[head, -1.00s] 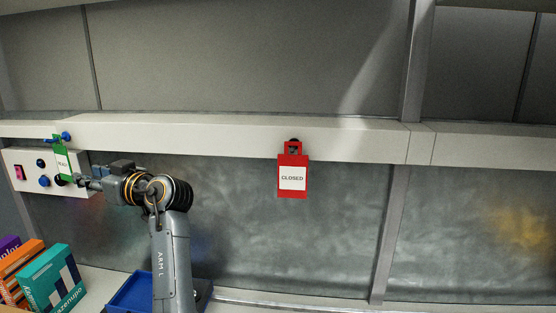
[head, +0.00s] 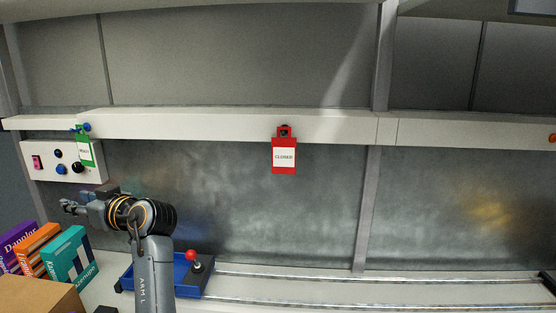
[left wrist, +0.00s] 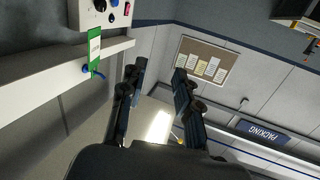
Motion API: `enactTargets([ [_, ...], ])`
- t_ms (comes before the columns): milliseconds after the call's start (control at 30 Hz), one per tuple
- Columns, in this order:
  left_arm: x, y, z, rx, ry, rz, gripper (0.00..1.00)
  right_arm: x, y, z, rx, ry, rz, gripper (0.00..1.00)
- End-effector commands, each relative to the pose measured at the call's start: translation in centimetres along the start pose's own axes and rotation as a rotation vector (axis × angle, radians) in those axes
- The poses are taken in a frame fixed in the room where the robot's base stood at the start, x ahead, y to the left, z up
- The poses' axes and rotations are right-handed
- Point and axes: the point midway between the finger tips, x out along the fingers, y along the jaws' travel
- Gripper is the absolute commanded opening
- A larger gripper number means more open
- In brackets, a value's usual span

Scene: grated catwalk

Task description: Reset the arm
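My left gripper (head: 70,207) is at the left in the head view, below the control panel and above the boxes. In the left wrist view its two fingers (left wrist: 160,70) are spread apart with nothing between them. A green tag (head: 85,152) hangs from a blue peg (head: 86,127) on the white rail, apart from the gripper. The tag also shows in the left wrist view (left wrist: 95,49). A red tag reading CLOSED (head: 284,170) hangs farther right on the rail. My right gripper is not in view.
A white control panel (head: 48,172) with knobs is on the left wall. Purple, orange and teal boxes (head: 72,258) stand below, with a cardboard box (head: 35,296) in front. The counter to the right looks clear.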

Motion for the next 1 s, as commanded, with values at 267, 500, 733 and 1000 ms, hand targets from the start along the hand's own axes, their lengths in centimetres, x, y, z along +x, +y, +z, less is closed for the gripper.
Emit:
enactTargets([
  [267, -0.3, -1.1, 8.2, 0.096, -0.111, 0.081, 0.32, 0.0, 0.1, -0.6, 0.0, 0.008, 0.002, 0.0],
  [500, -3.0, -3.8, 19.8, 0.261, -0.283, 0.245, 0.32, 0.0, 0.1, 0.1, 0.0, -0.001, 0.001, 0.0],
  [733, -11.7, -9.7, 33.1, 0.528, -0.544, 0.56, 0.32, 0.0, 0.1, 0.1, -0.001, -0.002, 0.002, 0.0],
  [1000, -21.2, -15.9, 39.9, 0.722, -0.759, 0.851, 0.32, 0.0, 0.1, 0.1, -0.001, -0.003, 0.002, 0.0],
])
